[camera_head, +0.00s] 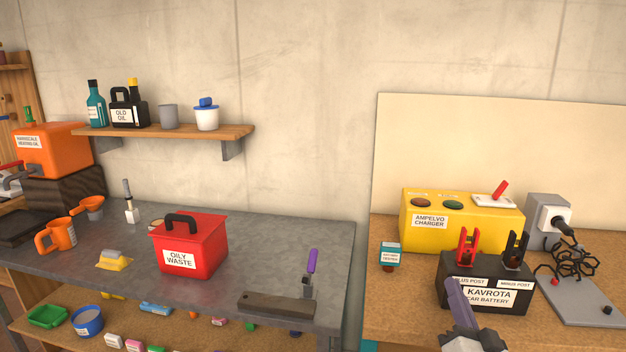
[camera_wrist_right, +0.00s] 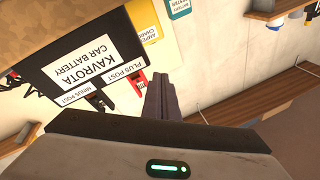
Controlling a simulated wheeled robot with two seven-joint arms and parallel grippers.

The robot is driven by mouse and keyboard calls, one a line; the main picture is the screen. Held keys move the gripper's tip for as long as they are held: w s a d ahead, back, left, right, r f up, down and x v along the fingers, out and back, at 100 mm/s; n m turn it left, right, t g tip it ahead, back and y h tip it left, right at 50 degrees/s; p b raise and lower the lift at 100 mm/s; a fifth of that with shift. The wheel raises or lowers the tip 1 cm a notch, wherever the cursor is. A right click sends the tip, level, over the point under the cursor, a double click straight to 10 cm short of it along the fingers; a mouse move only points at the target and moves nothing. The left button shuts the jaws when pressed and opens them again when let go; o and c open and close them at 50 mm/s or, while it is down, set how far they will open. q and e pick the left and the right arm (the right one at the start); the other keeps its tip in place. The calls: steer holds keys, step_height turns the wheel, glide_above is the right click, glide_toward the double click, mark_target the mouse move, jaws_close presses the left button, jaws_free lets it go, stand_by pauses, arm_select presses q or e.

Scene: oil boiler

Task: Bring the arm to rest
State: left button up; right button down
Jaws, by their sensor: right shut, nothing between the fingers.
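My right gripper (camera_head: 461,304) is in front of the left part of the black car battery (camera_head: 460,297), low in the head view. Its fingers are together with nothing between them. In the right wrist view the closed fingers (camera_wrist_right: 161,98) point up the picture, beside the battery's label (camera_wrist_right: 97,60). I cannot tell whether they touch the battery. A red clamp (camera_head: 468,247) stands at the plus post and a black clamp (camera_head: 515,250) at the minus post. My left gripper does not show in the head view.
A yellow charger (camera_head: 460,222) stands behind the battery. A small teal tester (camera_head: 390,252) is to the left. A grey plate (camera_head: 580,300) with a black cable is at the right. A red oily waste box (camera_head: 190,245) stands on the grey bench (camera_head: 300,235).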

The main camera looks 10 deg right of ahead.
steer(key=s+a+f+n+g+y, duration=0.4)
steer(key=a+f, duration=0.3)
steer(key=f, duration=0.4)
steer(key=s+a+f+n+g, duration=0.2)
steer(key=s+a+f, duration=0.2)
steer(key=s+f, duration=0.2)
steer(key=s+a+f+n+g+y, duration=0.1)
steer(key=s+a+f, duration=0.4)
steer(key=s, duration=0.6)
steer(key=s+a+f+n+g+y, duration=0.1)
steer(key=s+a+f+n+g, duration=0.2)
steer(key=s+f, duration=0.4)
steer(key=shift+s+a+f+g, duration=0.4)
steer(key=shift+s+a+g, duration=0.35)
steer(key=shift+s+g, duration=0.2)
